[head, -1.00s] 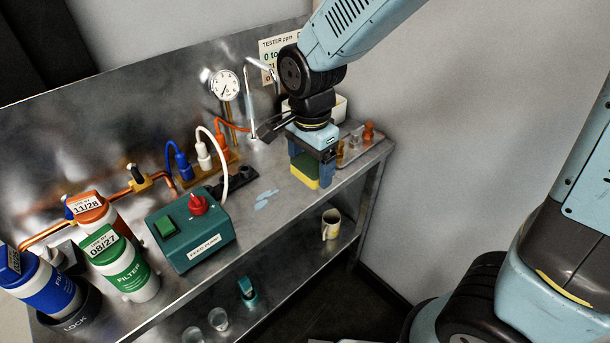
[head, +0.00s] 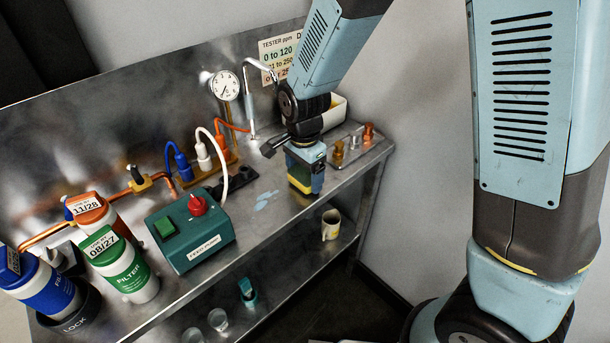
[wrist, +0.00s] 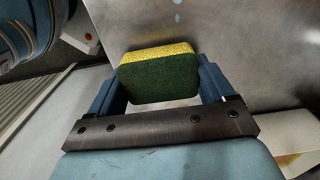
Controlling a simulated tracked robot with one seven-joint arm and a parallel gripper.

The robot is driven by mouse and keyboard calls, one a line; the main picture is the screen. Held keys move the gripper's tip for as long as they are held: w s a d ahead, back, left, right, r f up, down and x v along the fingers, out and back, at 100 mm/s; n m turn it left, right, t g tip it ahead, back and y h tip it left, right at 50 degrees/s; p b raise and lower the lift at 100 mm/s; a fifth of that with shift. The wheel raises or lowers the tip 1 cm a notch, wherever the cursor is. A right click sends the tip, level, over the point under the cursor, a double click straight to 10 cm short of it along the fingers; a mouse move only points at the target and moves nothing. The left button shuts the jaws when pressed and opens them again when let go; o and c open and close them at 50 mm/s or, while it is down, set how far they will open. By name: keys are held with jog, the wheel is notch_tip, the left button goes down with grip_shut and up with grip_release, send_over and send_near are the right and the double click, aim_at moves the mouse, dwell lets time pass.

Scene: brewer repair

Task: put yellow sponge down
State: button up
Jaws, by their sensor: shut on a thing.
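The yellow sponge (head: 299,184) shows low between the fingers of my gripper (head: 306,180), at the right part of the steel bench. In the wrist view the sponge (wrist: 158,76) has a yellow layer and a dark green face. My gripper (wrist: 160,88) is shut on it, one blue finger at each side. The sponge is close to the bench top; I cannot tell whether it touches it. Part of the sponge is hidden by the fingers in the head view.
A bluish wet patch (head: 266,199) lies on the bench left of the sponge. A teal switch box (head: 190,236) stands further left. A white bin (head: 333,114) and small brass and copper fittings (head: 354,143) are behind and to the right. A mug (head: 331,225) stands on the lower shelf.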

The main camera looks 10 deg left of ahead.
aim_at(304, 173)
jog(key=shift+f, duration=0.35)
jog(key=shift+f, duration=0.15)
jog(key=shift+s+f, duration=0.1)
jog(key=shift+f, duration=0.05)
jog(key=shift+s+d+f, duration=0.15)
jog(key=shift+s+f, duration=0.1)
jog(key=shift+f, duration=0.1)
jog(key=o, duration=1)
jog(key=shift+c, duration=0.2)
notch_tip(304, 173, up, 13)
jog(key=shift+w+a+r, duration=0.15)
jog(key=shift+w+a, duration=0.05)
jog(key=shift+w, duration=0.1)
